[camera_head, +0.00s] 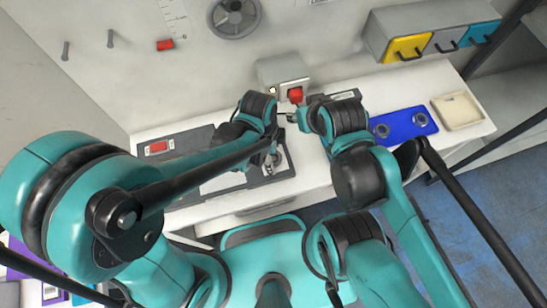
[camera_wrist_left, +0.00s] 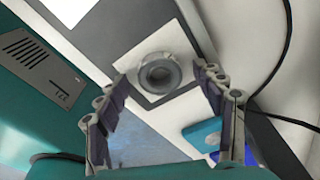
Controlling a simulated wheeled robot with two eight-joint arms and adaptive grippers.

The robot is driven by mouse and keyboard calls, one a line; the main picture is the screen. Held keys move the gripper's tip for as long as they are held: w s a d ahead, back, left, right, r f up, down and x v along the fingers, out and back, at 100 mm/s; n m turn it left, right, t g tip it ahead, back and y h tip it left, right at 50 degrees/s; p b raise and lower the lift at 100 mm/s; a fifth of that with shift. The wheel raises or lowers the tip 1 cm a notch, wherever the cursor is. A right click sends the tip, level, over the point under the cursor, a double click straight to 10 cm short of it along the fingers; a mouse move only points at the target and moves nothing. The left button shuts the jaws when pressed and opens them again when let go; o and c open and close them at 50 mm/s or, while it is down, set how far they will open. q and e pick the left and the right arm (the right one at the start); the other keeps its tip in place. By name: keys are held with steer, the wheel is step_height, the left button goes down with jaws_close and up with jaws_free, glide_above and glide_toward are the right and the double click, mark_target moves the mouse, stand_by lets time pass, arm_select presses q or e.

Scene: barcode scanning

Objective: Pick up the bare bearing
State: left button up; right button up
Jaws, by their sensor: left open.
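The bare bearing (camera_wrist_left: 160,73), a grey metal ring with a dark centre, sits on a white square of a grey mat (camera_wrist_left: 120,43) in the left wrist view. My left gripper (camera_wrist_left: 160,82) is open, with one finger on each side of the bearing in the picture. I cannot tell whether a finger touches it. In the head view the left gripper (camera_head: 270,160) points down over the grey mat (camera_head: 287,168), and the bearing is hard to make out there. My right gripper (camera_head: 297,117) is near a red part (camera_head: 296,95); its fingers are too small to read.
A grey box (camera_head: 283,72) stands at the back of the white table (camera_head: 325,181). A blue tray (camera_head: 402,128) with two round parts and a cream tray (camera_head: 458,110) are on the right. A red-labelled panel (camera_head: 160,146) lies on the left. Coloured drawers (camera_head: 408,47) hang behind.

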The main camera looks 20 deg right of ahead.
arm_select(q)
steer(key=c, duration=1.5)
